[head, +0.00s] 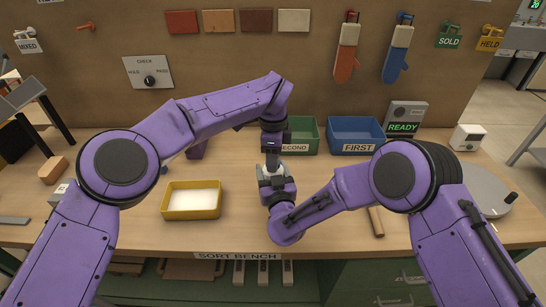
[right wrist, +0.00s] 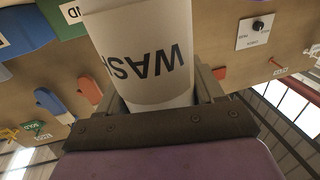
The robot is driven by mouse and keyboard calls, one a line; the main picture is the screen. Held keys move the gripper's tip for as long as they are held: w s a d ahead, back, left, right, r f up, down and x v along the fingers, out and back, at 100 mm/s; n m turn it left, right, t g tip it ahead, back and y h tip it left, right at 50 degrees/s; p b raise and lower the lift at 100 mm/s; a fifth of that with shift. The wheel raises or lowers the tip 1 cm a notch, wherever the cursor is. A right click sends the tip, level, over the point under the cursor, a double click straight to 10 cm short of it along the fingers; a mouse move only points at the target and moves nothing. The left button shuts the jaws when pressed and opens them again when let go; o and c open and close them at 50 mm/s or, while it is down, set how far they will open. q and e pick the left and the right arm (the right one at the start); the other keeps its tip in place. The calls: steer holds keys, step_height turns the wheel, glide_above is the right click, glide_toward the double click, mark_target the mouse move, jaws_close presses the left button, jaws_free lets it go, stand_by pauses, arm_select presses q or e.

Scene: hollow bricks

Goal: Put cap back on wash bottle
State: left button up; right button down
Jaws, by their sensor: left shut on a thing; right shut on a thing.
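The white wash bottle (right wrist: 145,50) fills the middle of the right wrist view, with dark letters reading WASH upside down there. In the head view only a small pale part of the bottle (head: 266,171) shows between my two grippers. My right gripper (head: 274,182) is shut around the bottle's body. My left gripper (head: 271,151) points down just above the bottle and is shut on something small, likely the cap. The fingers hide most of it. I cannot tell whether the cap touches the bottle's neck.
A yellow tray (head: 191,214) with a white inside stands left of the bottle. A green SECOND bin (head: 302,137) and a blue FIRST bin (head: 356,148) stand behind to the right. A READY box (head: 404,116) is farther right. A wooden-handled tool (head: 376,221) lies at the front right.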

arm_select(q)
steer(key=m, duration=0.8)
steer(key=shift+m, duration=0.3)
steer(key=m, duration=0.5)
steer(key=shift+m, duration=0.4)
steer(key=m, duration=0.6)
steer(key=shift+f, duration=0.1)
steer(key=m, duration=0.6)
steer(key=o, duration=1.2)
steer(key=shift+c, duration=0.2)
steer(key=shift+r, duration=2.3)
steer(key=shift+c, duration=0.4)
